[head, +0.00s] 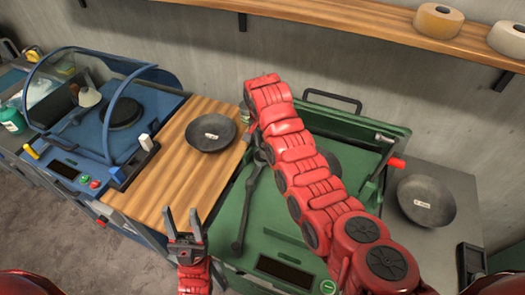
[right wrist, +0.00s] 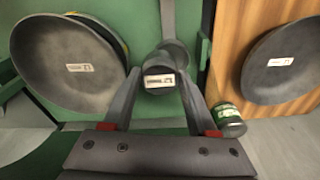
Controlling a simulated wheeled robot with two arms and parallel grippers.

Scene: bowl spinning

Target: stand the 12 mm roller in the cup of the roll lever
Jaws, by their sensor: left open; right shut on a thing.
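My right gripper (right wrist: 160,95) is shut on a small dark cylinder with a white label on its end, which looks like the roller (right wrist: 158,65). A grey lever with a rounded end (right wrist: 176,50) lies just behind it in the right wrist view; I cannot tell whether they touch. This may be the roll lever and its cup. In the head view a dark lever (head: 240,215) lies along the green machine (head: 275,225); my right arm hides the roller and the right fingertips. My left gripper (head: 183,222) is open and empty near the wooden bench's front edge.
A dark labelled bowl (head: 211,132) sits on the wooden bench (head: 165,175). Another bowl (head: 426,200) lies on the grey counter at right. A blue machine (head: 110,130) stands left. A green-labelled jar (right wrist: 228,120) stands near my right gripper. A red-handled lever (head: 396,163) is on the green machine.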

